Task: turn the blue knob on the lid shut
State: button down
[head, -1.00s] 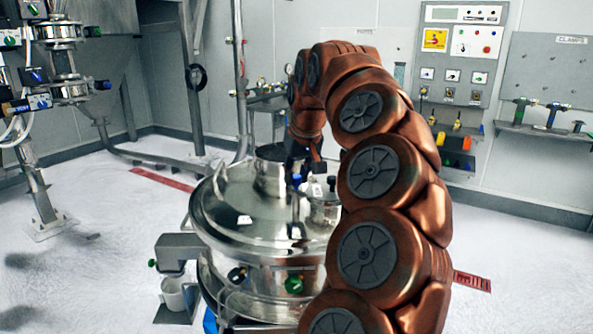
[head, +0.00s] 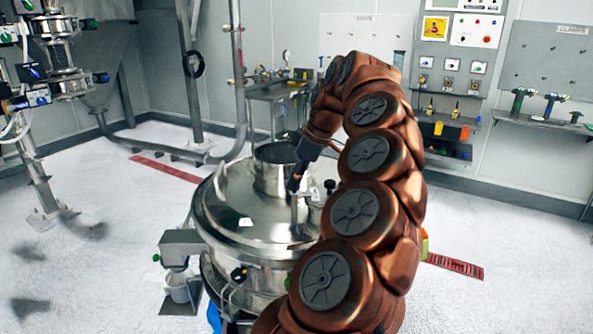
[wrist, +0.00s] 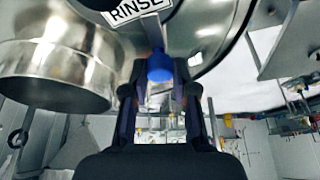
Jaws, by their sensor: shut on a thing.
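The blue knob (wrist: 160,68) shows in the wrist view at the end of a metal stem, just under a plate marked RINSE (wrist: 130,9). My gripper (wrist: 160,88) has one finger on each side of the knob and is shut on it. In the head view my gripper (head: 297,182) reaches down over the shiny round lid (head: 232,212) of the steel vessel, near its raised neck (head: 270,172). The knob cannot be made out clearly in the head view, where my gripper covers it.
A steel column with valves (head: 60,65) stands at far left. A wall panel (head: 452,50) and a tool shelf (head: 545,120) are at the back right. The left floor is open.

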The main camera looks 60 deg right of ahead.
aim_at(303, 193)
jog(key=shift+n+y+p, duration=0.3)
jog(key=shift+n+p, duration=0.3)
jog(key=shift+n, duration=0.3)
jog(key=c, duration=0.9)
grip_release()
jog(key=shift+v, duration=1.2)
jog(key=shift+s+d+r, duration=0.2)
jog(key=shift+s+r, duration=0.05)
jog(key=s+d, duration=0.1)
jog(key=s, duration=0.2)
jog(key=s+d, duration=0.2)
jog(key=s, duration=0.1)
jog(key=s+d, duration=0.2)
jog(key=s, duration=0.2)
jog(key=shift+s, duration=0.1)
